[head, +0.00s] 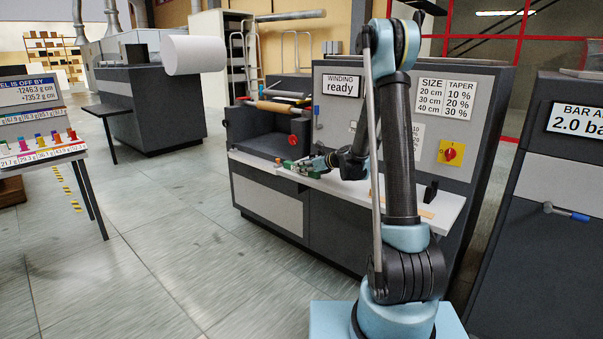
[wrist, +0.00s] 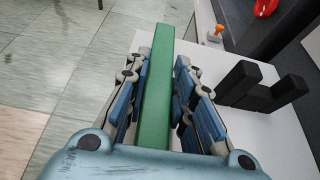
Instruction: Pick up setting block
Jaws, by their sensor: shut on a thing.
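A long green block, which I take for the setting block (wrist: 157,90), stands between the fingers of my gripper (wrist: 161,62) in the wrist view. The blue finger pads lie along both its sides, and it sticks out past the fingertips. In the head view my gripper (head: 308,166) is low over the white shelf (head: 345,187) of the winding machine, with a bit of green at its tip. The block's lower end is hidden, so I cannot tell if it touches the shelf (wrist: 262,140).
Black upright pieces (wrist: 262,88) and a small orange-topped piece (wrist: 215,33) stand on the shelf, right of the block. The machine front (head: 345,120) rises behind the shelf. A red knob (head: 293,140) is near my gripper. Open floor (head: 170,230) lies to the left.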

